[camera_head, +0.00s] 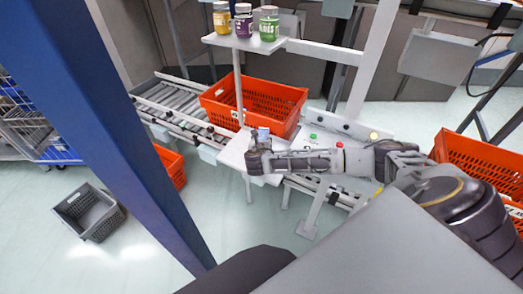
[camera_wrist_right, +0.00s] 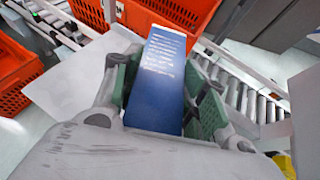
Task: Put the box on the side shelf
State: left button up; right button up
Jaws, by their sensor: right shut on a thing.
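A blue box with pale printed text (camera_wrist_right: 160,85) stands between the green-padded fingers of my right gripper (camera_wrist_right: 165,92) in the right wrist view. The gripper is shut on it. In the head view my right arm reaches in from the right, and my right gripper (camera_head: 258,142) is over a small white side shelf (camera_head: 236,156). The box shows there only as a small bluish patch (camera_head: 263,133). The shelf also shows in the wrist view (camera_wrist_right: 75,78), to the left of the box. I cannot tell whether the box touches the shelf. My left gripper is not in view.
An orange tote (camera_head: 222,108) sits on the roller conveyor (camera_head: 178,100) just behind the gripper. An upper white shelf (camera_head: 245,43) holds three jars. A panel with coloured buttons (camera_head: 345,128) is beside my arm. A grey crate (camera_head: 88,212) stands on the floor at left.

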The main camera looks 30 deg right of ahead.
jog(key=shift+f, duration=0.45)
jog(key=shift+f, duration=1.85)
jog(key=shift+f, duration=0.1)
jog(key=o, duration=1.2)
jog(key=shift+s, duration=0.1)
jog(key=shift+v, duration=6)
jog(key=shift+a, duration=0.1)
